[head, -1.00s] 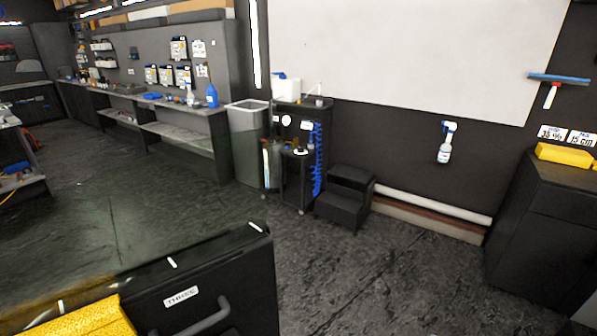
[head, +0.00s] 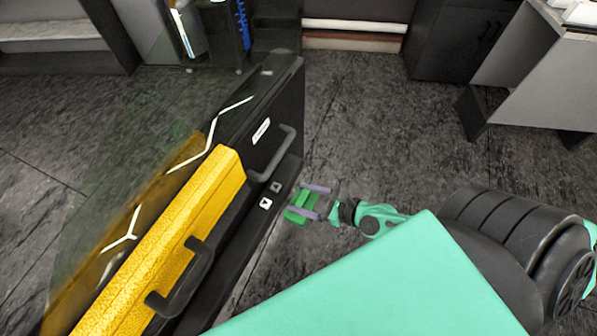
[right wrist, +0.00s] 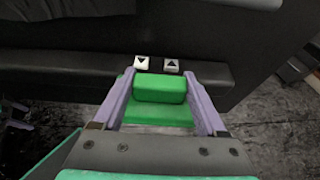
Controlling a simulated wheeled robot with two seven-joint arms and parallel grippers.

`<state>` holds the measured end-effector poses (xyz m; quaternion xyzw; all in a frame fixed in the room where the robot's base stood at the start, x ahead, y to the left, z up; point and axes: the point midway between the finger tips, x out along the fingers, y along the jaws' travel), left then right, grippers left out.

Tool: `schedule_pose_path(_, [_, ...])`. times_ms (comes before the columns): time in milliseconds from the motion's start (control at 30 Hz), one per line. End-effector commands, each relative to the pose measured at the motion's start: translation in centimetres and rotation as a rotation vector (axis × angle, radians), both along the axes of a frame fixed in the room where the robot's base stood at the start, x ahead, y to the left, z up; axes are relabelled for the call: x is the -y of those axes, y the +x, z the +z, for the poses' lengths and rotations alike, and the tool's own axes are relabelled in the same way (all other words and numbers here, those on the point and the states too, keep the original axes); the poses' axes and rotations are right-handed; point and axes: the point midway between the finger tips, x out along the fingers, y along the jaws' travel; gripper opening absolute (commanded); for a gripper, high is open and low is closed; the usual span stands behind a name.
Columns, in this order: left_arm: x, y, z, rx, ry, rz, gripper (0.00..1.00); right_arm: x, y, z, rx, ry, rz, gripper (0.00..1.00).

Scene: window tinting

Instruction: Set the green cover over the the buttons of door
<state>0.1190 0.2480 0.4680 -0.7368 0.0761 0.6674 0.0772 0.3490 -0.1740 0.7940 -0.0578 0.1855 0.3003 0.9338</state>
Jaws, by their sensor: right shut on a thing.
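The green cover (head: 299,205) is held between the purple fingers of my right gripper (head: 313,202), which is shut on it. In the right wrist view, the cover (right wrist: 160,89) sits between the two fingers of the gripper (right wrist: 162,97). The door (head: 280,120) is dark and stands left of the gripper. Two door buttons with arrows show on its lower ledge: one white (head: 265,203) and one darker (head: 276,187). In the right wrist view, the white button (right wrist: 142,62) and grey button (right wrist: 172,65) lie uncovered just beyond the cover.
A yellow padded block (head: 190,225) lies along the door beside its dark handles (head: 272,158). Tinted glass (head: 120,150) rises behind it. Dark floor to the right of the door is open, with a grey table (head: 520,80) at the upper right.

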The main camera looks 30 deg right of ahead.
Motion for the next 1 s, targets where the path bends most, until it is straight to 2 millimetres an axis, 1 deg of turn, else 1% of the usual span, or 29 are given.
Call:
schedule_pose_path(133, [0.1,-0.1,0.0,-0.001,-0.002,-0.001,1.0,-0.1,0.0,0.1,0.0,0.003,0.0,0.18])
schedule_pose_path(233, [-0.5,-0.2,0.0,-0.004,0.007,0.0,1.0,0.0,-0.1,0.1,0.001,0.0,0.001,0.18])
schedule_pose_path(333, [-1.0,-0.4,0.5,-0.005,0.014,0.001,1.0,-0.2,0.4,0.2,0.002,0.002,-0.004,0.18])
schedule_pose_path(467, [-1.1,-0.4,1.4,-0.007,0.016,0.003,1.0,-0.8,1.4,0.2,0.002,0.002,-0.007,0.18])
schedule_pose_path(567, [-1.1,-0.4,2.0,-0.007,0.016,0.003,1.0,-1.6,2.2,0.1,0.003,0.006,-0.002,0.18])
schedule_pose_path(767, [-1.1,-0.5,2.9,-0.008,0.016,0.003,1.0,-2.6,3.8,-0.4,0.003,0.003,-0.003,0.18])
schedule_pose_path(1000, [-0.9,-0.5,4.3,-0.008,0.014,0.003,1.0,-4.1,5.7,-0.5,0.002,0.004,-0.002,0.18])
